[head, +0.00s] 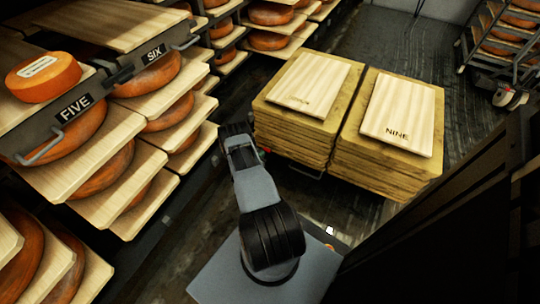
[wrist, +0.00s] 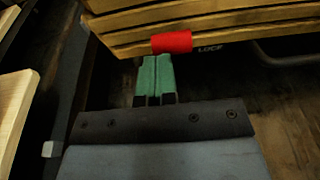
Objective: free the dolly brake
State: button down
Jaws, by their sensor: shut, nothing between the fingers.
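In the head view only a small red spot (head: 267,149) shows beside the left stack. My gripper (wrist: 156,60) has its two green fingers shut together and empty. Their tips point at the red piece and lie right at its near edge in the picture; I cannot tell whether they touch. In the head view my gripper (head: 240,140) is at the left side of the stack, its fingertips mostly hidden.
The left board stack (head: 285,125) and the right stack marked NINE (head: 385,160) stand close together. A dark tube (wrist: 285,57) runs low beside the stack. Cheese shelves (head: 120,130) marked FIVE and SIX stand close on the left. Dark floor (head: 325,205) is open in front of the stacks.

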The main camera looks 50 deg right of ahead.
jog(key=shift+w+a, duration=0.15)
jog(key=f+p+v, duration=0.2)
jog(key=f+v, duration=0.1)
jog(key=v, duration=1)
jog(key=shift+a, duration=0.3)
